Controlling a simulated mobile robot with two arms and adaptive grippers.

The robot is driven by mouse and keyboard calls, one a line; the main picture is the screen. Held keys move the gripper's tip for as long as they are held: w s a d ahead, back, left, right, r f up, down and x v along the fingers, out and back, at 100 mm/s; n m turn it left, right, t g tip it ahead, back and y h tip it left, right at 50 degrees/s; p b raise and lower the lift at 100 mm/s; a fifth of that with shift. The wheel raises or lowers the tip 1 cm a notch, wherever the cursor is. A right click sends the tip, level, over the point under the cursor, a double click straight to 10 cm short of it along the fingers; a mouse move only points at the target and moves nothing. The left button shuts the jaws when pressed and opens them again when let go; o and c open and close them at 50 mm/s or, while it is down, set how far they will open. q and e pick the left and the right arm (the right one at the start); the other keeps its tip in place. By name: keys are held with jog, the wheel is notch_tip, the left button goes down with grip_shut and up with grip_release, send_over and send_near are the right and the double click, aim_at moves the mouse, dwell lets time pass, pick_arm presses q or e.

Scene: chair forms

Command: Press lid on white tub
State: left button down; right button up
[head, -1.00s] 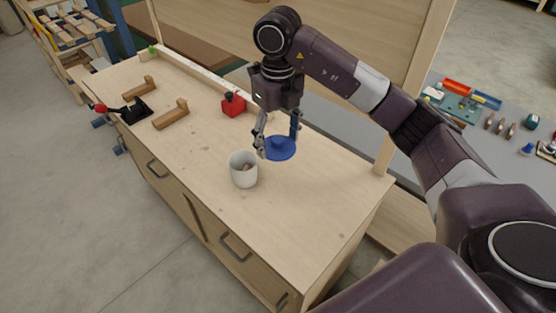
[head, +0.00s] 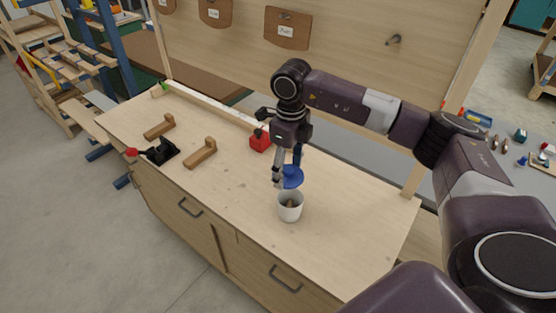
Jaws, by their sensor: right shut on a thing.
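The white tub (head: 290,210) stands upright and uncovered on the wooden workbench (head: 345,215), with something brownish inside. The round blue lid (head: 292,178) is just above and behind the tub's rim in the picture, apart from the tub's opening. My right gripper (head: 287,178) points down and is shut on the lid; its fingers hide part of the lid. My left gripper is not in view.
A red block (head: 260,142) sits behind the gripper. The bench top at the right front is clear.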

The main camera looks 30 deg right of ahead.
jog(key=shift+d+f, duration=0.1)
jog(key=shift+d, duration=0.05)
jog(key=shift+s+d+f+b, duration=0.15)
jog(key=shift+d+f+b, duration=0.15)
jog(key=shift+f, duration=0.2)
jog(key=shift+s+d+f+b, duration=0.15)
jog(key=shift+d+f+b, duration=0.15)
jog(key=shift+f, duration=0.15)
jog(key=f+b, duration=0.1)
jog(key=f, duration=0.1)
jog(key=f+b, duration=0.2)
jog(key=f, duration=0.1)
jog(key=shift+w+a+f+b, duration=0.1)
jog(key=shift+a+f+b, duration=0.1)
jog(key=shift+f+b, duration=0.1)
jog(key=shift+f, duration=0.1)
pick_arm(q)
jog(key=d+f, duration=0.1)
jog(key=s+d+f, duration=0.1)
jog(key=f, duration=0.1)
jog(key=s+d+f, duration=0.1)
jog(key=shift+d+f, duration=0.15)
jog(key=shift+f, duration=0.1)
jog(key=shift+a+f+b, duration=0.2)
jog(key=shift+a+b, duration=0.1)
pick_arm(e)
jog(key=shift+f, duration=0.1)
